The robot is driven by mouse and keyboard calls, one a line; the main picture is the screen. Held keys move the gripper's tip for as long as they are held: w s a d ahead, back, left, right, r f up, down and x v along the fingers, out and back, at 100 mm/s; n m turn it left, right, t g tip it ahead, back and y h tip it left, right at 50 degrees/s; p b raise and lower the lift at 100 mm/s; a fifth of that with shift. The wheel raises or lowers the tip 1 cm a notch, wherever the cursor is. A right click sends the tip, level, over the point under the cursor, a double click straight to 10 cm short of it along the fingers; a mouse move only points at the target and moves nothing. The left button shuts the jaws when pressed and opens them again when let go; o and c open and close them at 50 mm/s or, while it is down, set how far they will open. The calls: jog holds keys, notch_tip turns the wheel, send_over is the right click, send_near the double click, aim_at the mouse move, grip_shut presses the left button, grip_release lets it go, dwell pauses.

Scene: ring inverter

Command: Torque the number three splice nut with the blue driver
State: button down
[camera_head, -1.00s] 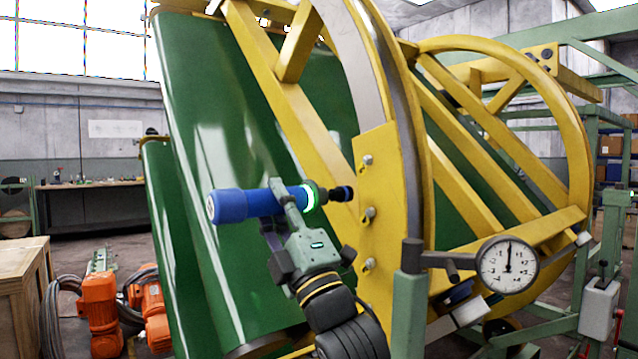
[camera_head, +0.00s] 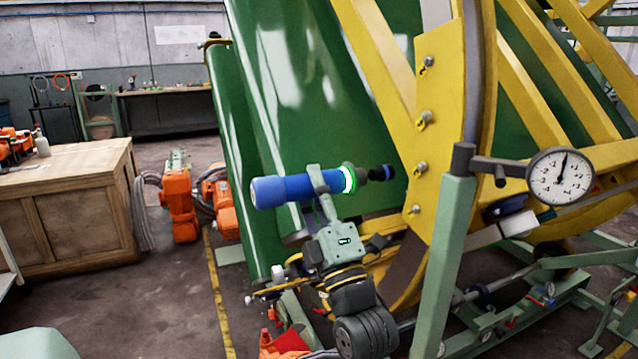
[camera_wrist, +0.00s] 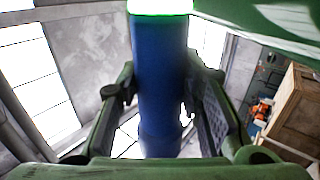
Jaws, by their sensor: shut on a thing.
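The blue driver (camera_head: 285,190) is held roughly level, with a lit green ring and a dark socket nose (camera_head: 383,172) pointing right. My gripper (camera_head: 318,182) is shut around its barrel. In the wrist view the blue barrel (camera_wrist: 160,75) stands between my gripper's fingers (camera_wrist: 160,105). Several splice nuts run down the yellow plate (camera_head: 442,75): a top nut (camera_head: 428,62), a second nut (camera_head: 424,119), a third from the top (camera_head: 420,168) and a lower one (camera_head: 414,209). The socket appears left of the third nut, apart from it; depth is unclear. No numbers are legible.
A dial gauge (camera_head: 560,177) on a green post (camera_head: 445,260) stands right of my arm. The green drum (camera_head: 310,90) lies behind the driver. A wooden crate (camera_head: 75,210) and orange motors (camera_head: 180,205) stand left. Some floor (camera_head: 170,310) is open at lower left.

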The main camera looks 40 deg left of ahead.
aim_at(352, 190)
jog(key=shift+d+b, duration=0.1)
jog(key=shift+b, duration=0.35)
jog(key=shift+w+d+b, duration=0.1)
jog(key=shift+w+b, duration=0.1)
jog(key=shift+b, duration=0.1)
jog(key=w+b, duration=0.1)
jog(key=w+d+b, duration=0.1)
jog(key=w+b, duration=0.2)
jog(key=shift+w+d+f, duration=0.1)
jog(key=shift+d, duration=0.25)
jog(key=shift+w+d+b, duration=0.25)
jog(key=shift+w+b, duration=0.35)
jog(key=shift+b, duration=0.1)
jog(key=shift+r, duration=0.25)
jog(key=shift+b, duration=0.5)
